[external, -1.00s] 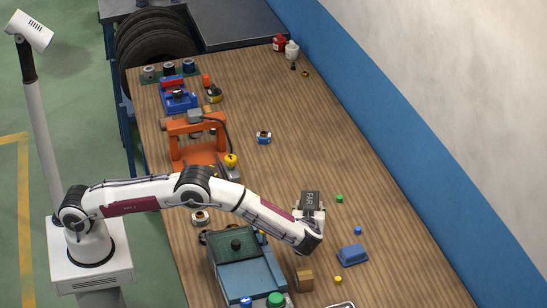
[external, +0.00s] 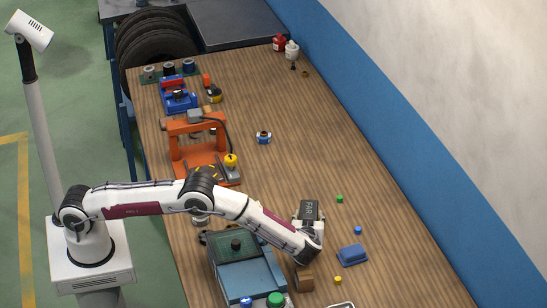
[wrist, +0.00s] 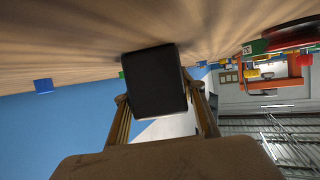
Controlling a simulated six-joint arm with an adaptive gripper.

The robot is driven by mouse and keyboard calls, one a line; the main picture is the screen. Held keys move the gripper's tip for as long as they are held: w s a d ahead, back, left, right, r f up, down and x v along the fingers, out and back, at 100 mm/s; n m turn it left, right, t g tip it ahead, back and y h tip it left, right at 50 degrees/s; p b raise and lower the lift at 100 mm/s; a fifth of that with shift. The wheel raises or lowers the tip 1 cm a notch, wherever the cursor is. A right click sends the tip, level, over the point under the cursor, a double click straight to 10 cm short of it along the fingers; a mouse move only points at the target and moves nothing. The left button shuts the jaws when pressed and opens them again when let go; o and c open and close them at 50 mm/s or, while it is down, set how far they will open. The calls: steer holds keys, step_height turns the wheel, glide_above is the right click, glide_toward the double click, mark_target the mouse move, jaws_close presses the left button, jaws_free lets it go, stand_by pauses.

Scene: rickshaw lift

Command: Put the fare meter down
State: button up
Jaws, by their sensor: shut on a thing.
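The fare meter (external: 309,210) is a dark box with pale "FAR" lettering, on the right-hand part of the wooden table. My gripper (external: 309,221) is shut on it, with the arm reaching in from the left. In the wrist view the meter (wrist: 153,82) is a black block between the two fingers of my gripper (wrist: 160,105). The wood surface fills the top of that view, close to the meter's far end. I cannot tell whether the meter touches the table.
A green block (external: 339,199), a small blue block (external: 357,230) and a blue box (external: 352,254) lie right of the meter. A brown block (external: 304,280) and a teal machine (external: 248,275) stand nearer the front. The wood beyond the meter is clear.

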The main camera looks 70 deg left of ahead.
mark_target(309, 206)
steer(key=o, duration=1.5)
steer(key=shift+r, duration=0.1)
steer(key=shift+s+d+r, duration=0.2)
steer(key=shift+d, duration=0.3)
steer(key=shift+v, duration=0.95)
step_height(309, 206, up, 6)
steer(key=shift+f, duration=0.15)
steer(key=shift+r, duration=0.7)
